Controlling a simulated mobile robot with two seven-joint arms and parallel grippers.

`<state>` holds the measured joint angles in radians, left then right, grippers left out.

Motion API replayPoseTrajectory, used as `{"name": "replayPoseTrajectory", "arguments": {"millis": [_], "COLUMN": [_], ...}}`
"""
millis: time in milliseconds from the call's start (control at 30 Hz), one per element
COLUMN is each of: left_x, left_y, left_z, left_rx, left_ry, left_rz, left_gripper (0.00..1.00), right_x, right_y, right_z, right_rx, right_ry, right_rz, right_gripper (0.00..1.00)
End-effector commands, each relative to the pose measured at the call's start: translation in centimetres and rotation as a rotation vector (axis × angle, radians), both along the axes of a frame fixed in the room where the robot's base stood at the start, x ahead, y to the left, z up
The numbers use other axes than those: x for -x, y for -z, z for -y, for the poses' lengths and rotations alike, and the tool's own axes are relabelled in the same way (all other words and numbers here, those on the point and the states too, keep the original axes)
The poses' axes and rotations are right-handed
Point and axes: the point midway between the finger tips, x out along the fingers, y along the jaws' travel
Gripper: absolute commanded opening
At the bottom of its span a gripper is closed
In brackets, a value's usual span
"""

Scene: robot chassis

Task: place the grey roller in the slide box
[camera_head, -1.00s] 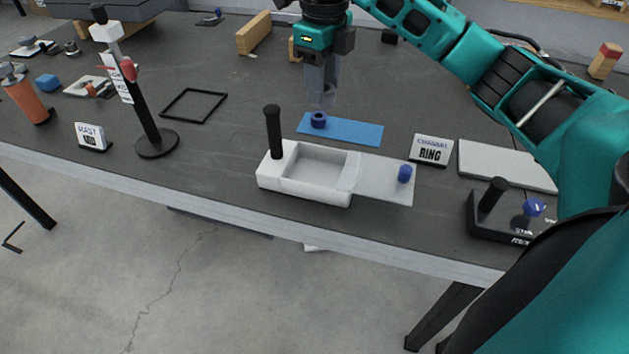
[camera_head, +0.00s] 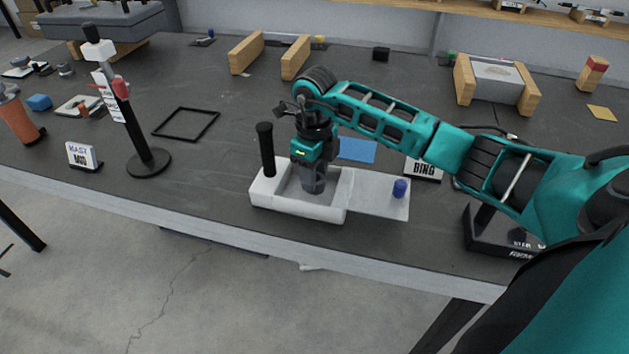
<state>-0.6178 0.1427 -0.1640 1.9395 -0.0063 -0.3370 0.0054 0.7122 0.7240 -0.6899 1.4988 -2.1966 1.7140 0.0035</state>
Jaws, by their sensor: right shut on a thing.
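The white slide box (camera_head: 299,211) stands near the table's front edge. Its lid (camera_head: 372,192) with a blue knob (camera_head: 400,188) is slid out to the right, leaving the compartment open. A black post (camera_head: 266,150) rises at the box's left end. My right gripper (camera_head: 313,188) points down into the open compartment, its fingertips low between the walls. It is shut on a greyish piece, taken to be the grey roller, mostly hidden by the fingers. Whether the piece touches the box floor cannot be told. My left gripper is out of view.
A blue mat (camera_head: 357,149) lies behind the box, partly covered by my right arm. A black stand (camera_head: 148,162) and a square black frame (camera_head: 187,124) are to the left. A dark block with a post (camera_head: 486,217) sits at right.

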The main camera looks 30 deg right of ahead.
Motion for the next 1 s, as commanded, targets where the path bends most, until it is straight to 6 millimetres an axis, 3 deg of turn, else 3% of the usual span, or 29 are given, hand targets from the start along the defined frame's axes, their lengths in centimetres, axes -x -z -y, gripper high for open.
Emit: {"name": "replayPoseTrajectory", "arguments": {"millis": [133, 533, 567, 800, 1000], "left_x": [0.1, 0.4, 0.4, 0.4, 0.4], "left_y": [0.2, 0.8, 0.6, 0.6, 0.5], "left_z": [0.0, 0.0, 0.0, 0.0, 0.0], "left_rx": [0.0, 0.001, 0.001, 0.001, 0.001], "left_ry": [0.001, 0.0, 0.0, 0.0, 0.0], "left_rz": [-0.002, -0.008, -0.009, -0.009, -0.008], "left_gripper": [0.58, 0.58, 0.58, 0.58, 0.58], "right_x": [0.1, 0.0, 0.0, 0.0, 0.0], "right_y": [2.3, 2.9, 2.8, 2.7, 2.7], "right_z": [-0.1, 0.0, 0.0, 0.0, 0.0], "right_rx": [-0.001, 0.0, 0.0, 0.0, 0.0], "right_ry": [-0.001, -0.001, -0.001, -0.001, -0.001], "right_rz": [-0.003, 0.0, 0.0, -0.001, -0.001], "right_gripper": [0.11, 0.11, 0.45, 0.68, 0.68]}}
